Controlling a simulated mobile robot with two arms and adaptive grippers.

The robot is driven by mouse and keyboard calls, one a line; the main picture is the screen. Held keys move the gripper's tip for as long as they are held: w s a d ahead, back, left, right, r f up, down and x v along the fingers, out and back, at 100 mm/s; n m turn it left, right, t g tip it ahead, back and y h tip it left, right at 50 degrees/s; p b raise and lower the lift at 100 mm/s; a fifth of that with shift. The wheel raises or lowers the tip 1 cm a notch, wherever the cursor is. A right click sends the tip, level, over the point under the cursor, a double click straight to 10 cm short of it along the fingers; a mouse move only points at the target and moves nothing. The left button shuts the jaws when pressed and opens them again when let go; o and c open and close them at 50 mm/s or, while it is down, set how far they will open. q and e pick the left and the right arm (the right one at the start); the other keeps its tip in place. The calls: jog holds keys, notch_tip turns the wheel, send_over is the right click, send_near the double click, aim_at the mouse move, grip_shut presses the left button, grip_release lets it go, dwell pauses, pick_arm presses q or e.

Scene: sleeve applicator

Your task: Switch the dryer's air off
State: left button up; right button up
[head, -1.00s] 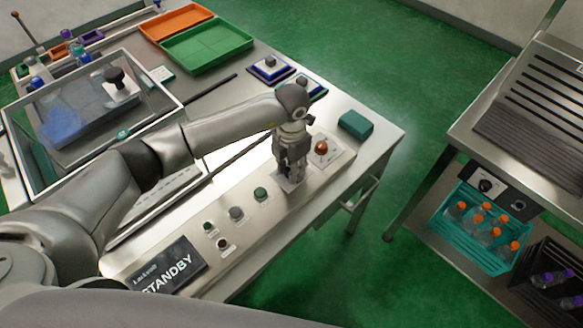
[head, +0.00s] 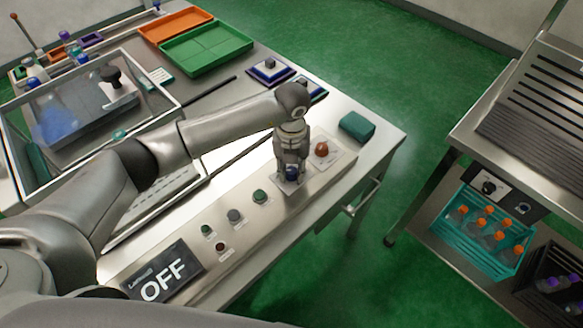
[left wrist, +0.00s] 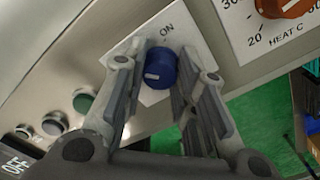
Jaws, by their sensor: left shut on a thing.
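My left gripper (head: 291,172) reaches down over the sloping metal control panel in the head view. Its fingers are shut on a blue knob (left wrist: 160,68), one on each side. The knob sits on a white plate with ON printed at its upper right. The knob's white mark points to the lower left, away from ON. The display (head: 163,275) reads OFF. On the right bench, a black panel (head: 503,198) carries a dark dial on a white plate (head: 488,188) and a second small control (head: 522,208); their labels are too small to read. My right gripper is not in view.
An orange-red HEAT C knob (head: 321,149) stands beside the gripper. Green (head: 260,196), grey (head: 235,215) and other buttons lie left along the panel. A green block (head: 357,126) lies on the table. Green floor separates the table from the slatted bench (head: 535,115).

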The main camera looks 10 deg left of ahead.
aim_at(292, 170)
pick_arm(q)
jog(key=shift+n, duration=0.3)
jog(key=o, duration=1)
jog(key=shift+o, duration=0.2)
jog(key=shift+r, duration=0.1)
notch_tip(292, 170, up, 12)
dwell(0.4)
